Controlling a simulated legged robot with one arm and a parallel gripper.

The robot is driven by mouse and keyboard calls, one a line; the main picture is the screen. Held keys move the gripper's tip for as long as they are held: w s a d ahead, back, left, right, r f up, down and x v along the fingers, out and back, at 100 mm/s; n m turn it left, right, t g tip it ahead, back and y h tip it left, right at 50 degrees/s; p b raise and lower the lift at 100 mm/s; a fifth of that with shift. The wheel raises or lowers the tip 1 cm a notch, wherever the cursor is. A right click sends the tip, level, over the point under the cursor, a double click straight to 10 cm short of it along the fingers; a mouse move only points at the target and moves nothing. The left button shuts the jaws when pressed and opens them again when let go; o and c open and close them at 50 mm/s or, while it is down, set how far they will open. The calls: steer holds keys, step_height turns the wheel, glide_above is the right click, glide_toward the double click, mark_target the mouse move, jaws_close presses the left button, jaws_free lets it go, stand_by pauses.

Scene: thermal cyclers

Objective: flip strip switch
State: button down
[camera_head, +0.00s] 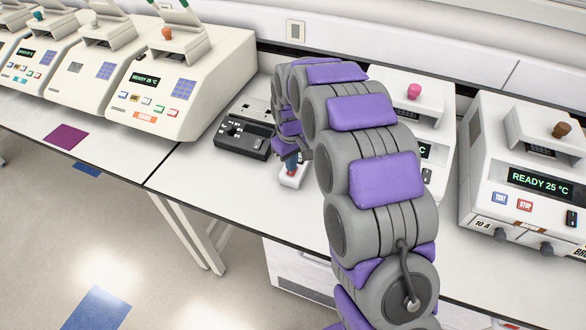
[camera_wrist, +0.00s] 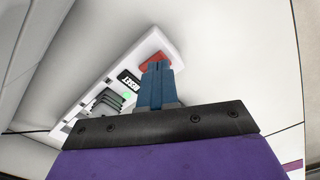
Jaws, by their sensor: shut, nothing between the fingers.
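The white power strip (camera_wrist: 157,42) lies on the bench top. In the head view the strip's end (camera_head: 297,178) shows just below my gripper (camera_head: 290,165). My gripper is shut and empty, pointing down. In the wrist view its blue fingertips (camera_wrist: 155,68) overlap the red switch and hide part of it. They are at or very close to the switch; I cannot tell whether they touch.
A dark control box (camera_head: 243,138) sits just left of the strip. Thermal cyclers stand on both sides, one (camera_head: 180,80) at left and one (camera_head: 535,180) at right reading READY 25 °C. My arm hides part of the bench. The bench's front edge is close.

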steer(key=shift+a+f, duration=0.2)
steer(key=shift+f, duration=0.05)
steer(key=shift+d+f, duration=0.1)
steer(key=shift+f, duration=0.5)
stand_by(0.5)
steer(key=shift+r+p, duration=0.9)
steer(key=shift+r, duration=1.05)
steer(key=shift+r+p, duration=0.6)
steer(key=shift+r, duration=0.95)
